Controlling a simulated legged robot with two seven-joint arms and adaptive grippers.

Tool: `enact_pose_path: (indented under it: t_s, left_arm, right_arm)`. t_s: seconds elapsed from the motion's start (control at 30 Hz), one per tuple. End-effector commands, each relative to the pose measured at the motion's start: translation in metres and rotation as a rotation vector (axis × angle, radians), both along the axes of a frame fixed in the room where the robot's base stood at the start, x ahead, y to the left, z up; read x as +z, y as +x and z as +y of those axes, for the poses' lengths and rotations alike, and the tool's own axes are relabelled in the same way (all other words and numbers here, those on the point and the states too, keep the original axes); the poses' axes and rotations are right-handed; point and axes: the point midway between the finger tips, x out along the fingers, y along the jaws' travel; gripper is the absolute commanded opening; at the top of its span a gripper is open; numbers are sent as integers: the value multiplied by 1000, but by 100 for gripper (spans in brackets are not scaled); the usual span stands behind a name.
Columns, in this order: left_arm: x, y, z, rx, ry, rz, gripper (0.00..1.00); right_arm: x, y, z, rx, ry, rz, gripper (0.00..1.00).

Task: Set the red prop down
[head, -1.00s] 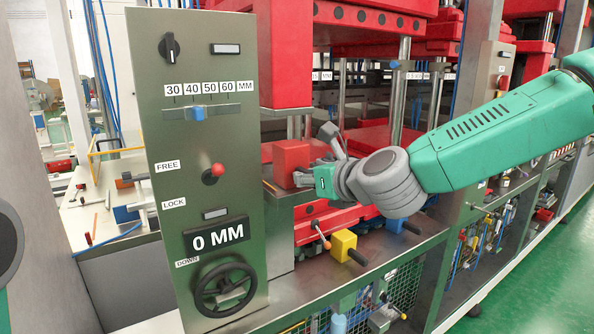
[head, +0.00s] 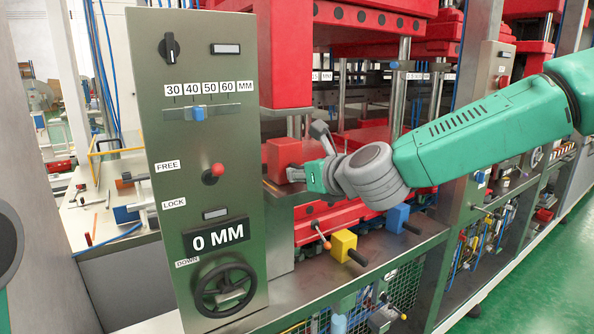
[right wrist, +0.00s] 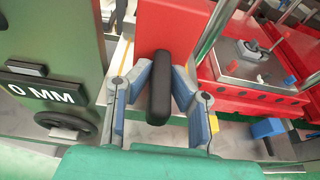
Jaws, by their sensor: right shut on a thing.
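The red prop (head: 283,158) is a red block with a black handle. In the head view it is at the press, just right of the grey-green control panel, at the level of the press's lower plate. My right gripper (head: 312,174) is on its right side. In the right wrist view, the fingers of my right gripper (right wrist: 160,98) are closed around the black handle (right wrist: 160,90), with the red block beyond it. I cannot tell whether the block's underside touches the steel surface below. My left gripper is not in view.
A yellow block (head: 342,243) and a blue block (head: 397,218), each with a black handle, sit on the lower steel shelf. The control panel (head: 200,130) with its knob, red-tipped lever (head: 213,171) and handwheel (head: 224,288) stands close on the left. A red press part (head: 286,55) hangs above.

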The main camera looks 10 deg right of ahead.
Motion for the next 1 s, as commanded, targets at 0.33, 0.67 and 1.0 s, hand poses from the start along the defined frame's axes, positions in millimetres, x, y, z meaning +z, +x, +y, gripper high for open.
enact_pose_path:
  t_s: [0.33, 0.67, 1.0]
  left_arm:
    - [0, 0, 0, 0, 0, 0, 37]
    - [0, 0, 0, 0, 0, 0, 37]
    - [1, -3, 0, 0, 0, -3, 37]
  right_arm:
    - [2, 2, 1, 0, 1, -3, 0]
    - [0, 2, 1, 0, 0, -1, 41]
    - [8, -27, -10, 1, 2, 1, 41]
